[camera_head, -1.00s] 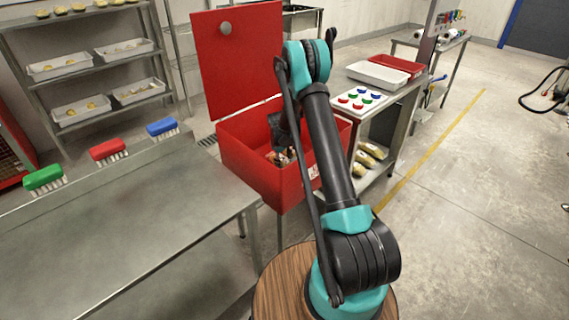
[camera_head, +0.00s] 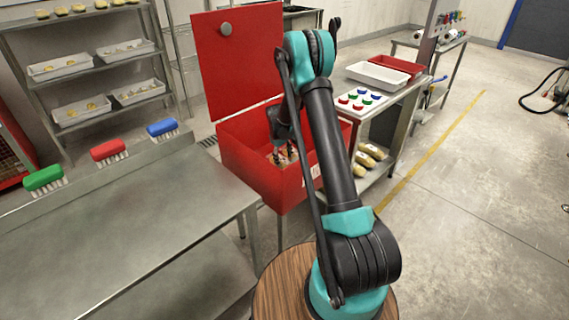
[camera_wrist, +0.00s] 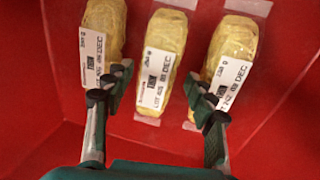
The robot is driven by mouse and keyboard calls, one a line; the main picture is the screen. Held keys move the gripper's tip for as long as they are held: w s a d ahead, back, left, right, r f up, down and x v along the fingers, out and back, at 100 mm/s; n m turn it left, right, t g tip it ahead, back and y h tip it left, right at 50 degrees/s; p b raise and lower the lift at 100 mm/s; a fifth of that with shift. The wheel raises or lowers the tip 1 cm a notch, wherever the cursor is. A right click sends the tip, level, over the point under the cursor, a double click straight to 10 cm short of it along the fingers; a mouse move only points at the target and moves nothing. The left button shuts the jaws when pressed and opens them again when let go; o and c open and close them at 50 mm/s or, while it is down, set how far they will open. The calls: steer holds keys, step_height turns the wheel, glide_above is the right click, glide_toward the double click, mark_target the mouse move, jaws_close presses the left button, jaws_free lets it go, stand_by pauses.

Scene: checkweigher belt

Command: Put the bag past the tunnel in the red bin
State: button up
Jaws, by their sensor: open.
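The red bin (camera_head: 252,172) stands with its lid raised, behind my arm. In the wrist view, three yellow bags with white date labels lie side by side on the bin's red floor: a left bag (camera_wrist: 104,16), a middle bag (camera_wrist: 166,32) and a right bag (camera_wrist: 233,42). My gripper (camera_wrist: 158,88) is open, with one finger on each side of the middle bag's outline. I cannot tell whether the fingers touch it or how high they are above it. In the head view my gripper (camera_head: 282,155) is inside the bin opening, and the bags are mostly hidden.
A bare steel table (camera_head: 130,215) is at the left, with green, red and blue brushes on its back ledge. A side cart (camera_head: 402,105) at the right carries a white tray (camera_head: 377,76), a red tray (camera_head: 398,65) and coloured buttons. Packs lie on its lower shelf.

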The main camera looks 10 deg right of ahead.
mark_target(282, 165)
step_height(282, 165, up, 8)
steer(key=a, duration=0.1)
steer(key=shift+s, duration=0.4)
steer(key=shift+r, duration=0.1)
